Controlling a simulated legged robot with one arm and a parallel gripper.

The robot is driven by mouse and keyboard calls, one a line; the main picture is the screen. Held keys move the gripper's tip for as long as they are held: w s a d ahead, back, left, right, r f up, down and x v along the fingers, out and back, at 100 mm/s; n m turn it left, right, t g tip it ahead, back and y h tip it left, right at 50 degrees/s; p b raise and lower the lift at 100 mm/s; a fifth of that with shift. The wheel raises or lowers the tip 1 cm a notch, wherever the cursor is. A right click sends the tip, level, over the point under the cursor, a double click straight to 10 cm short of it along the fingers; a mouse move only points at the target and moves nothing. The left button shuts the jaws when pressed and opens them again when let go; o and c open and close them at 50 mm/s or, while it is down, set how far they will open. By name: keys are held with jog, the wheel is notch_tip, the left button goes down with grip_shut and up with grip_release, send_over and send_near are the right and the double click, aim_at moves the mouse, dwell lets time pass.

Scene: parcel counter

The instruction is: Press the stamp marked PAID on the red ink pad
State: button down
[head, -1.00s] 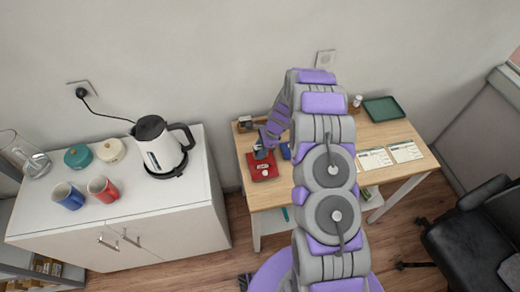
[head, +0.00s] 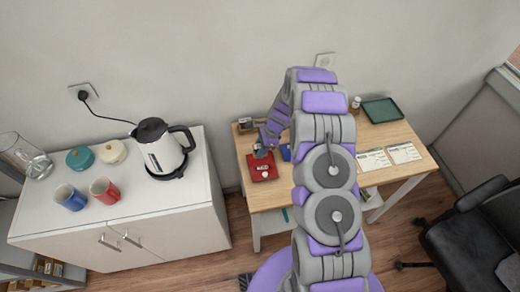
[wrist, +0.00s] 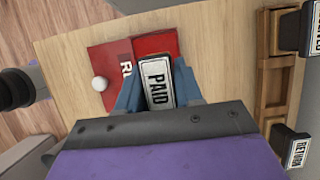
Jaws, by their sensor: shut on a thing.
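The PAID stamp (wrist: 157,84), with a black edge and a white label, sits upright between the blue fingers of my gripper (wrist: 156,88), which is shut on it. The red ink pad (wrist: 109,60) lies on the desk just beyond the stamp, its lettering partly hidden and a white knob at its left. In the head view the pad (head: 263,169) is at the desk's left side, with my gripper (head: 261,152) right over its far part. The stamp's underside is hidden, so I cannot tell whether it touches the pad.
A wooden rack (wrist: 275,88) with other stamps, one marked RETURN (wrist: 296,151), stands to the right in the wrist view. A blue pad (head: 285,152) lies beside the red one, partly behind my arm. Paper forms (head: 375,160) and a green tray (head: 384,110) are farther right.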

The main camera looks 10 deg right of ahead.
jog(key=shift+r+p, duration=1)
jog(key=shift+r, duration=0.95)
